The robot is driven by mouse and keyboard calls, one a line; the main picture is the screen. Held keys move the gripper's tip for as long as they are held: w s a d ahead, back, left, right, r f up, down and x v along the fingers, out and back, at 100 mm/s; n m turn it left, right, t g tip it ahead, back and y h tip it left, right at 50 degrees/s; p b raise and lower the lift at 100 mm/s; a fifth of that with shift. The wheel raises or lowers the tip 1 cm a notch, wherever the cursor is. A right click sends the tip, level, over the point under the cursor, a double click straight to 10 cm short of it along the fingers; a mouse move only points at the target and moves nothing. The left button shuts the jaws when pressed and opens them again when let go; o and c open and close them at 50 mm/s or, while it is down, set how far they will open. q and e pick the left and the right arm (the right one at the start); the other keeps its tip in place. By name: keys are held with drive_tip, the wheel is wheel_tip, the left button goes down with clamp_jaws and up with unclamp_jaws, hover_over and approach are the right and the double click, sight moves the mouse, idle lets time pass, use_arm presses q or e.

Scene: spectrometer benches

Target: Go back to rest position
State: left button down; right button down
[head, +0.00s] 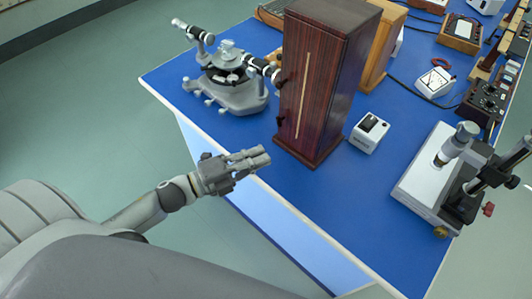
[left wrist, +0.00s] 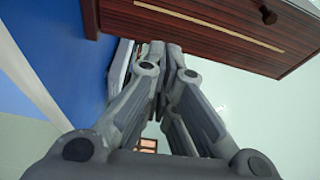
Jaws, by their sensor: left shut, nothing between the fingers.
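My left gripper (head: 262,157) shows in the head view at the front left edge of the blue bench (head: 330,215). Its fingers are shut with nothing between them. They point right, toward the foot of a tall dark wooden box (head: 322,85), with a small gap in the picture. In the left wrist view the closed fingertips (left wrist: 165,50) show in the middle, with the wooden box (left wrist: 215,28) across the top. My right gripper is in neither view.
A grey spectrometer (head: 232,85) stands left of the box. A small white device (head: 369,133) sits right of it, and a microscope-like instrument (head: 430,185) stands at the right. Meters crowd the back. Open floor (head: 110,130) lies to the left.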

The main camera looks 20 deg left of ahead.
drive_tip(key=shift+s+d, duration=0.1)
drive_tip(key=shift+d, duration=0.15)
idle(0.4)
